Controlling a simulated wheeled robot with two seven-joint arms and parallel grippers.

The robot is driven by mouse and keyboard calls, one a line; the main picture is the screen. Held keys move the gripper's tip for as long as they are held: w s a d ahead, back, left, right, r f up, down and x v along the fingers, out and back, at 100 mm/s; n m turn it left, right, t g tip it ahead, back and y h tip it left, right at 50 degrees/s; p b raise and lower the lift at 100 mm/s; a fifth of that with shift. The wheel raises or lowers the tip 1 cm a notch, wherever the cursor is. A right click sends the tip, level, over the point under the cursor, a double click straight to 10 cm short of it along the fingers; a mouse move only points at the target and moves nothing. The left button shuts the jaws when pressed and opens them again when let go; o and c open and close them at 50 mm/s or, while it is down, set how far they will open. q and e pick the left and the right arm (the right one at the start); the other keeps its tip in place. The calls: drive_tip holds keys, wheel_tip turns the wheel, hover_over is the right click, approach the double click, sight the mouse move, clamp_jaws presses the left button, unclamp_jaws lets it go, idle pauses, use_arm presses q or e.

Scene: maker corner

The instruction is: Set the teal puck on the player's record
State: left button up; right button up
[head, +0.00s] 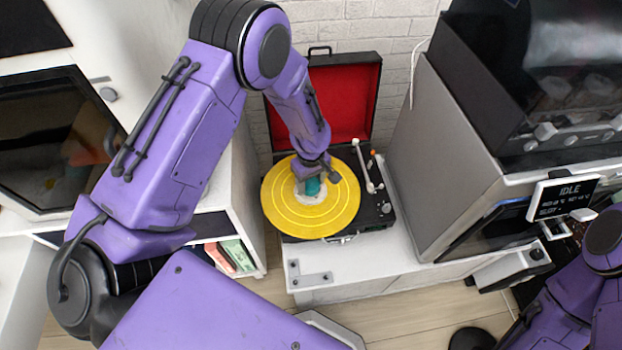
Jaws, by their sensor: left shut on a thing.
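The record player (378,208) is an open black case with a red-lined lid, standing on a white cabinet. A yellow record (326,222) lies on it, with a pale label at its middle. My left gripper (313,184) is over the middle of the record, pointing down. It is shut on the teal puck (313,187), which shows only in part beneath the gripper. The puck is over the label; I cannot tell whether it touches the record.
The tonearm (362,165) stands on the right side of the player, close to the record. A grey machine (450,160) is to the right, with a small screen reading IDLE (566,196). The cabinet's front strip (365,262) is mostly clear. Books (232,256) sit in a shelf at left.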

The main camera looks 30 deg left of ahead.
sight(311, 183)
use_arm(q)
drive_tip(key=shift+f+b, duration=0.35)
drive_tip(key=shift+f, duration=0.25)
drive_tip(key=o, duration=0.9)
drive_tip(key=shift+r, duration=0.1)
wheel_tip(311, 183, up, 11)
drive_tip(key=p, duration=1.1)
